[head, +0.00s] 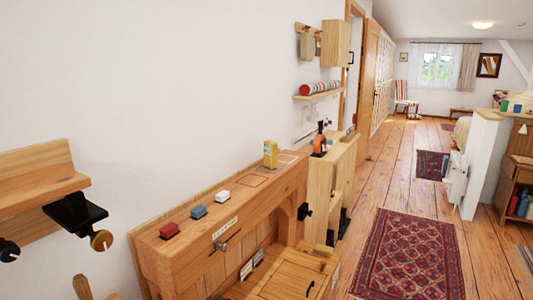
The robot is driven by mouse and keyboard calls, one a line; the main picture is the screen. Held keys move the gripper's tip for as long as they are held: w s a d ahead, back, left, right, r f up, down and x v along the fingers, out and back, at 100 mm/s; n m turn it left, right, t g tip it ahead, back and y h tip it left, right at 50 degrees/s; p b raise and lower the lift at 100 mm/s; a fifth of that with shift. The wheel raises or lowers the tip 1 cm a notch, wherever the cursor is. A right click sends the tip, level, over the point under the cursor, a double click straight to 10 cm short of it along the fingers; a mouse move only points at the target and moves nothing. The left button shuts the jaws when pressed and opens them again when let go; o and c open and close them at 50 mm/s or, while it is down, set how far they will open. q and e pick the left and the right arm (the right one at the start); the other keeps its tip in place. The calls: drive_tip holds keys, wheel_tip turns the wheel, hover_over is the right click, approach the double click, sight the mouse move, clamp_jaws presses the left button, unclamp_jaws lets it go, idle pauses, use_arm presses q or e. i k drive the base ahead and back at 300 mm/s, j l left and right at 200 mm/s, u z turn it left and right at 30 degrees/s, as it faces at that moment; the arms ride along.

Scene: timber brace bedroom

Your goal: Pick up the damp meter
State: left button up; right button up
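A small yellow upright block-like object (271,154) stands on the back ledge of the wooden bench, near its far end; it may be the damp meter, but it is too small to be sure. An orange and black object (319,141) stands on the wooden cabinet just beyond; I cannot tell what it is. Neither of my grippers can be made out in the head view, and nothing is seen touching either object.
A wooden shelf (40,185) juts out at left. A red patterned rug (412,255) lies on open floor at right.

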sight(270, 147)
drive_tip(key=u, duration=1.15)
drive_tip(key=l+u, duration=0.8)
drive_tip(key=l, duration=0.2)
drive_tip(key=k+l+u, duration=0.1)
drive_tip(key=l+u, duration=0.3)
drive_tip(key=k+l+u, duration=0.2)
drive_tip(key=l+u, duration=0.2)
drive_tip(key=k+l+u, duration=0.2)
drive_tip(key=l+u, duration=0.15)
drive_tip(key=l, duration=0.15)
